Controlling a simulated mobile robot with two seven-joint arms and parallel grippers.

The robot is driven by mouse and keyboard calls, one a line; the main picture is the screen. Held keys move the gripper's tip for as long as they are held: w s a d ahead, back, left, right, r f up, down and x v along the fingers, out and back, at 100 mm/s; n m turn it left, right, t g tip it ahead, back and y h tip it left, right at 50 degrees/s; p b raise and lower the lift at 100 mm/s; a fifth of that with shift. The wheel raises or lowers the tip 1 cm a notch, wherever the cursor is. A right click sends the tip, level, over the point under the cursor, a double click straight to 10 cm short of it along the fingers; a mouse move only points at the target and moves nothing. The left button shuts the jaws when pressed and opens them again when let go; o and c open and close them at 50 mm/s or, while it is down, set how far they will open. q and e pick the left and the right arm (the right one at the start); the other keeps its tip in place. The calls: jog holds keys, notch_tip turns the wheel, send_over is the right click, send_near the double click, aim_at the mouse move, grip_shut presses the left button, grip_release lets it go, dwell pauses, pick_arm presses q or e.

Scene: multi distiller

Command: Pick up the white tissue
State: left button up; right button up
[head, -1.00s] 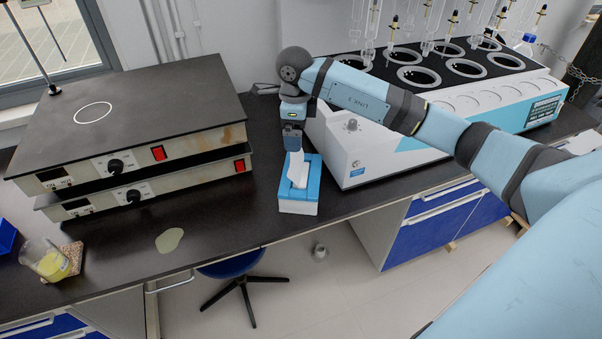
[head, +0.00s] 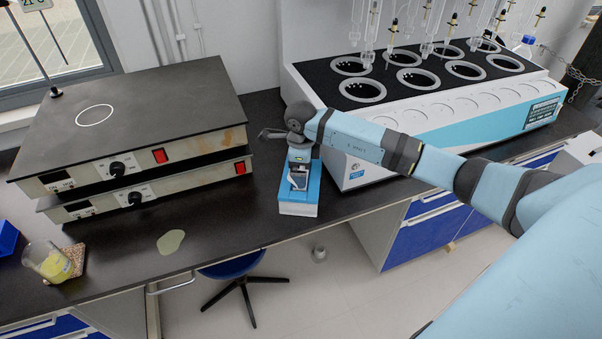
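The blue and white tissue box (head: 298,209) stands on the dark bench near its front edge, left of the large white machine. My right gripper (head: 298,183) points down at the top of the box, directly over its opening. The white tissue is mostly hidden behind the gripper, and I cannot make out its outline. The gripper's fingers are too small and covered to tell whether they are apart or closed on the tissue. My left gripper is not in view.
The white and blue distiller (head: 430,120) with glassware stands close on the right of the box. Two stacked hot plates (head: 130,130) stand on the left. A beaker of yellow liquid (head: 50,262) and a spill (head: 171,242) are at the front left.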

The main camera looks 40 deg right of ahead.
jog(key=c, duration=0.9)
jog(key=shift+r, duration=0.1)
notch_tip(320, 180, up, 26)
jog(key=p, duration=0.2)
jog(key=shift+p, duration=0.3)
